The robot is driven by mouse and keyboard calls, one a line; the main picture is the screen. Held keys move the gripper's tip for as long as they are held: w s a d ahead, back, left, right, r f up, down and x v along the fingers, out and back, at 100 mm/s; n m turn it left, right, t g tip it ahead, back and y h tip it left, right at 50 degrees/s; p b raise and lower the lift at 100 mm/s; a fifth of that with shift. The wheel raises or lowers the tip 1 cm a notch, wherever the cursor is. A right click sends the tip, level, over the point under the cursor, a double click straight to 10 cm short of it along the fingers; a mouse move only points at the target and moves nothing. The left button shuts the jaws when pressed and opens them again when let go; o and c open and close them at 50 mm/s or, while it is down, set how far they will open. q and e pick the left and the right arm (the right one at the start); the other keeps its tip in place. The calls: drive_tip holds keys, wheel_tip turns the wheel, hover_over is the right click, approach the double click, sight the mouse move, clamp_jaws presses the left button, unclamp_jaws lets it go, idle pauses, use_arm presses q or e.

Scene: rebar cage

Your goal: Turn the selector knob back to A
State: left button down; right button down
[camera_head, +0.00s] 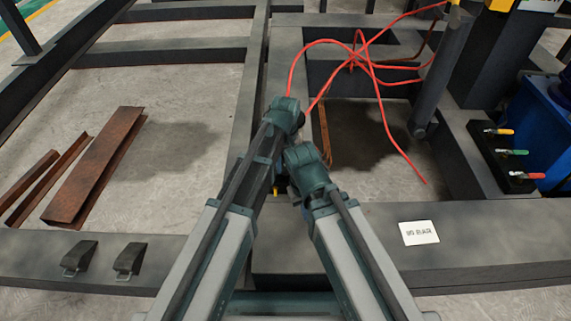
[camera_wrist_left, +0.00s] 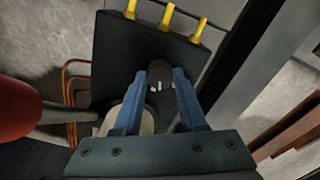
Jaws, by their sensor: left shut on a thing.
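In the left wrist view, a dark panel (camera_wrist_left: 112,55) carries a round black selector knob (camera_wrist_left: 160,72) with small white marks at its near edge. My left gripper (camera_wrist_left: 163,88) has its two blue fingers on either side of this knob and is shut on it. The letters around the knob cannot be read, so its setting cannot be told. In the head view my two arms meet near the middle and hide the panel and knob. My right gripper does not show clearly in either view.
Yellow levers (camera_wrist_left: 168,14) line the panel's top edge, and a pale disc (camera_wrist_left: 146,122) sits beside the left finger. A red cable (camera_head: 376,82) loops over the dark frame. Rusty steel angles (camera_head: 97,165) lie at the left. Coloured-handle valves (camera_head: 510,152) stand at the right.

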sight(285, 167)
use_arm(q)
drive_tip(key=shift+n, duration=0.6)
drive_tip(key=shift+c, duration=2.3)
unclamp_jaws()
drive_tip(key=shift+r, duration=0.1)
wheel_tip(285, 167, up, 14)
drive_tip(key=p, duration=1.3)
drive_tip(key=shift+p, duration=0.4)
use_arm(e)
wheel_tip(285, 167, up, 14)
use_arm(q)
drive_tip(key=shift+f, duration=0.2)
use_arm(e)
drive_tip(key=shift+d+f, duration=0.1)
